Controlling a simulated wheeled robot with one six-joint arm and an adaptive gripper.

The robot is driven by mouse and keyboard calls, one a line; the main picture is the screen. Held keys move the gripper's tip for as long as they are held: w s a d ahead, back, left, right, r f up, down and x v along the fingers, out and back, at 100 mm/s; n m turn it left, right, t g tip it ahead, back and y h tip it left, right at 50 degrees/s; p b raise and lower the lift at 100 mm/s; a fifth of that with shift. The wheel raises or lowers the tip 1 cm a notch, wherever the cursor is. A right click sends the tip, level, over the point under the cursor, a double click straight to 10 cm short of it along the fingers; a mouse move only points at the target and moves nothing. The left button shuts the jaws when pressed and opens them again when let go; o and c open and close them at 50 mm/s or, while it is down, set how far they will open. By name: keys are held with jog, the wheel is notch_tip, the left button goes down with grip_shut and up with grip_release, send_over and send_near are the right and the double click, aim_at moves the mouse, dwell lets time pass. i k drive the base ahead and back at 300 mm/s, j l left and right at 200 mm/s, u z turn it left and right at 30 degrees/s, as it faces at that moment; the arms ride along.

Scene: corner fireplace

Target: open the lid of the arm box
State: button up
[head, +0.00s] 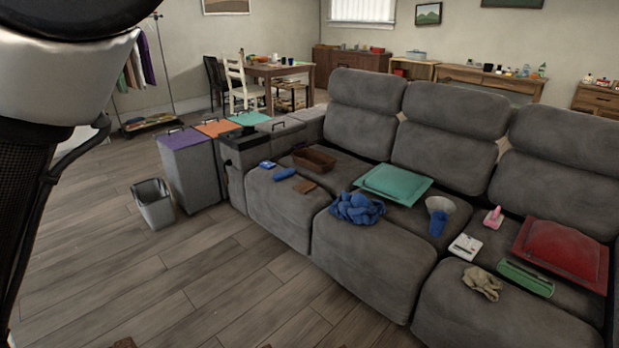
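The grey sofa's left arm (237,180) stands at the left end of the seats, with a dark top part (243,138). A grey lid-like panel with a small dark handle (281,125) lies just behind it and looks flat and shut. I cannot tell for sure which of these is the arm box's lid. My gripper is not in view; only a large part of my own arm shows at the left edge, far from the sofa arm.
Bins with purple (185,140), orange (216,128) and teal (250,118) lids stand beside the sofa arm. An open grey bin (154,205) stands on the floor. Several items, including a teal cushion-like piece (393,184), lie on the seats.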

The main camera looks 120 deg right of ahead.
aim_at(277, 126)
jog(key=z, duration=3.9)
